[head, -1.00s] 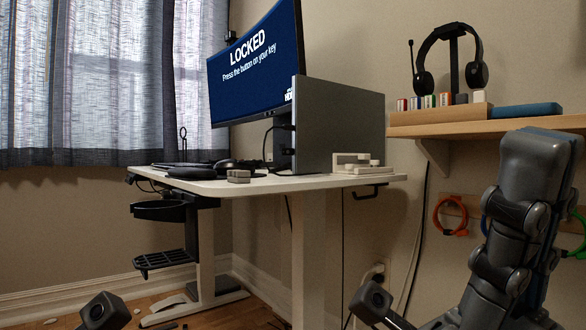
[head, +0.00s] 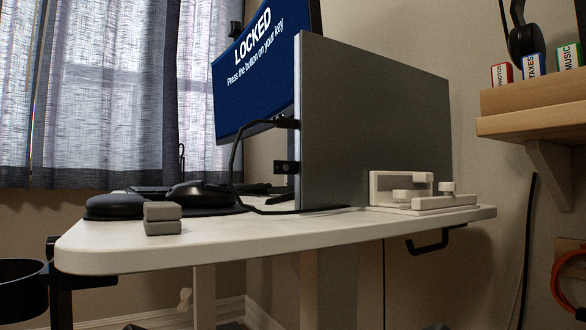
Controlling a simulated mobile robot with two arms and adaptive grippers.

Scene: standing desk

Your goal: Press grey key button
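A small grey two-layered block (head: 162,218) lies on the near left part of the white desk (head: 270,233). It may be the grey key, but I cannot make out a button on it. The monitor (head: 262,72) stands behind the desk edge and reads "LOCKED, Press the button on your key". Its right part is hidden by a large grey panel (head: 375,125). Neither my left nor my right gripper shows in the head view.
A black mouse (head: 198,194) and a dark rounded object (head: 114,206) lie near the block. A pale fixture (head: 415,192) sits at the desk's right. A wooden shelf (head: 535,122) carries labelled coloured pieces. A black cable loops beside the panel.

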